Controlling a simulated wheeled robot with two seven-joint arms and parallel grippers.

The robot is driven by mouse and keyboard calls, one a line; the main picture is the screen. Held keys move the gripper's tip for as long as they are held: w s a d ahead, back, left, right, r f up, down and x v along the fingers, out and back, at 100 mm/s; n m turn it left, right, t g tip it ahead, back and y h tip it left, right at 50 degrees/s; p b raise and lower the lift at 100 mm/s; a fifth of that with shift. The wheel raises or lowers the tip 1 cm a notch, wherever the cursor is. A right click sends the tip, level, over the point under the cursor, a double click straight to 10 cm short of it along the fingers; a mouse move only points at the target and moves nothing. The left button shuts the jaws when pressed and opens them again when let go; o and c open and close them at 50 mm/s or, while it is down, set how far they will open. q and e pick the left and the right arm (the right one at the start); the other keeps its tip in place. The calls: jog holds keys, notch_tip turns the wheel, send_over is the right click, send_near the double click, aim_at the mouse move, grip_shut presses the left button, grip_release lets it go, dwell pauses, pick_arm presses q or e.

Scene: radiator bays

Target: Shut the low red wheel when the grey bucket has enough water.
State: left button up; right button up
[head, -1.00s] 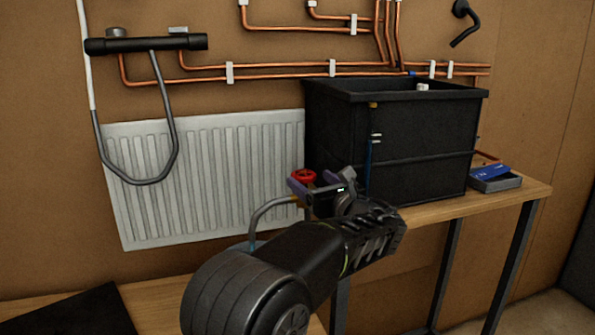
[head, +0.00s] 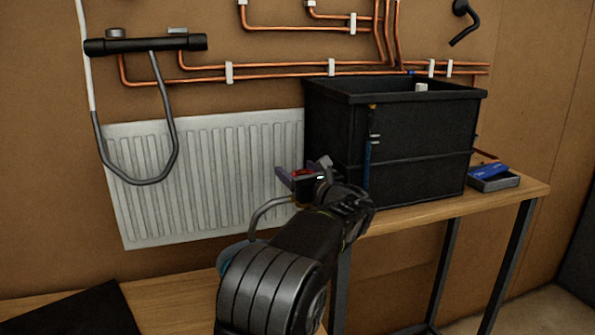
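The low red wheel (head: 302,173) sits in front of the radiator's lower right corner, beside the black tank. My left gripper (head: 304,171) reaches up to it from below, with its purplish fingers apart on either side of the wheel. The gripper looks open; I cannot tell whether a finger touches the wheel. A bent grey pipe (head: 268,207) runs down from near the wheel and goes behind my arm. No grey bucket shows clearly; my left arm hides the area below the pipe, so the water level cannot be seen. My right gripper is out of view.
The black tank (head: 420,145) stands on a wooden bench (head: 430,208), with a blue and grey box (head: 493,178) to its right. The white radiator (head: 215,180) and copper pipes (head: 285,72) are on the wall. A dark flat panel (head: 80,315) lies at lower left.

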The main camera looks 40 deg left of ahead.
pick_arm(q)
jog(key=c, duration=1.2)
